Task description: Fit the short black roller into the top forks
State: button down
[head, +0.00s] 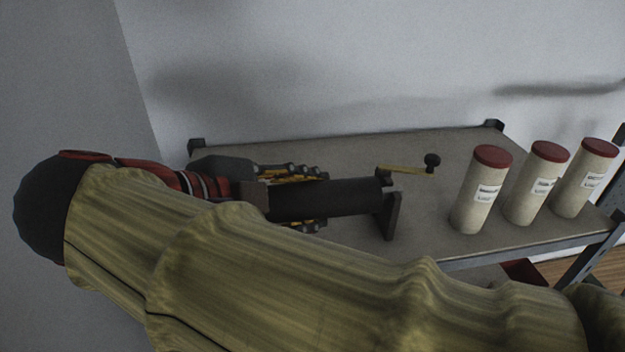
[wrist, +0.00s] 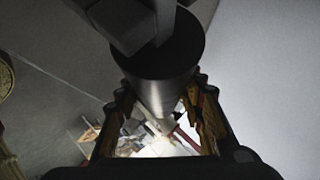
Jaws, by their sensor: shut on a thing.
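My gripper (head: 296,200) is shut on the short black roller (head: 340,198), with one finger on each side of it. In the head view the roller lies roughly level above the shelf, its right end at a dark upright fork (head: 391,216). A dark block, perhaps the other fork, shows at its left end, partly hidden by my gripper and sleeved arm. In the wrist view the roller (wrist: 165,72) sits between my fingers (wrist: 162,115), and a grey bracket (wrist: 128,22) overlaps its far end. I cannot tell whether either end is seated.
A brass crank with a black knob (head: 432,160) stands just behind the right fork. Three cream canisters with red lids (head: 483,190) stand at the shelf's right. The grey shelf (head: 350,150) is bare towards the back, against a pale wall.

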aim_at(289, 204)
jog(key=c, duration=1.1)
grip_release()
jog(key=shift+o, duration=0.2)
jog(key=shift+s, duration=0.1)
jog(key=v, duration=0.7)
jog(key=shift+s+a+r, duration=0.1)
jog(key=shift+s+a, duration=0.05)
jog(key=shift+a, duration=0.05)
